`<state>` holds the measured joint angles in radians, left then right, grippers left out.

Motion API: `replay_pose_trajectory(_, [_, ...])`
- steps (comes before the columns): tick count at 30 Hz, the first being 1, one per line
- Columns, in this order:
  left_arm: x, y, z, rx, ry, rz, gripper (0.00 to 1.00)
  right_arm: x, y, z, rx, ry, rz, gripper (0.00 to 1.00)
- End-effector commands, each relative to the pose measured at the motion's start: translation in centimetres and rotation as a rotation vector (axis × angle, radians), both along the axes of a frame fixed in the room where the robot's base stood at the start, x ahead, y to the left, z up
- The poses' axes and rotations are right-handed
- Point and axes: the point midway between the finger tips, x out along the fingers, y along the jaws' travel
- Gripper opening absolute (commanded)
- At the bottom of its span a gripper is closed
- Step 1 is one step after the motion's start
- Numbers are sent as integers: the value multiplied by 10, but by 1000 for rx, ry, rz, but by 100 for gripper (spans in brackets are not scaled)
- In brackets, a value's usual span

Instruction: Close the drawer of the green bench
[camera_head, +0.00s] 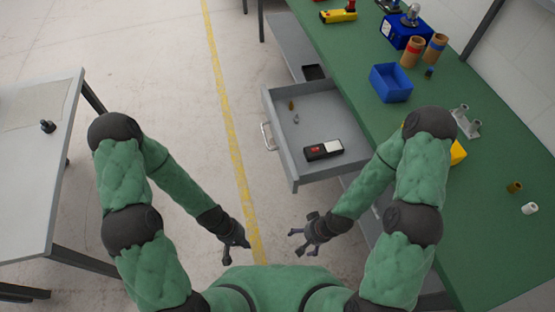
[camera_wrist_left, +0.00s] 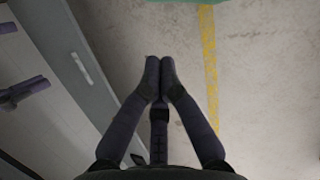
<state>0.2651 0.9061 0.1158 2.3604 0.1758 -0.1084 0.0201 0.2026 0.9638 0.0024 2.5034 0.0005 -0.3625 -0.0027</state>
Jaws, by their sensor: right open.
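The green bench (camera_head: 440,190) runs along the right side of the head view. Its grey drawer (camera_head: 300,172) is pulled well out from under the top, with a pale handle (camera_head: 267,136) on its front facing left. The drawer front and handle (camera_wrist_left: 82,68) also show in the left wrist view. My left gripper (camera_head: 240,246) is apart from the drawer, below and left of it in the picture; its fingertips (camera_wrist_left: 160,66) meet with nothing between them. My right gripper (camera_head: 302,245) is open and empty, below the drawer in the picture and not touching it.
The drawer holds a black-and-red device (camera_head: 324,150) and small parts. A blue bin (camera_head: 390,83), cardboard tubes (camera_head: 412,51) and other items stand on the bench. A white table (camera_head: 40,150) is at left. The floor between is clear, with a yellow line (camera_head: 225,125).

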Motion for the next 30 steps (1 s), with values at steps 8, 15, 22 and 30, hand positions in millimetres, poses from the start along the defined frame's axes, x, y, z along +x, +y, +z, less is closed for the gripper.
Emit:
replay_pose_trajectory(8, [3, -10, 28, -201, 420, 415, 0, 0, 0, 9, 0, 0, 0, 95])
replay_pose_trajectory(15, [60, -24, 85, -561, 671, 745, 0, 0, 0, 14, 0, 0, 0, 95])
replay_pose_trajectory(22, [130, -1, 147, -948, 758, 937, 0, 0, 0, 19, 0, 0, 0, 95])
replay_pose_trajectory(30, [158, 15, 176, -1128, 765, 984, 0, 0, 0, 19, 0, 0, 0, 95])
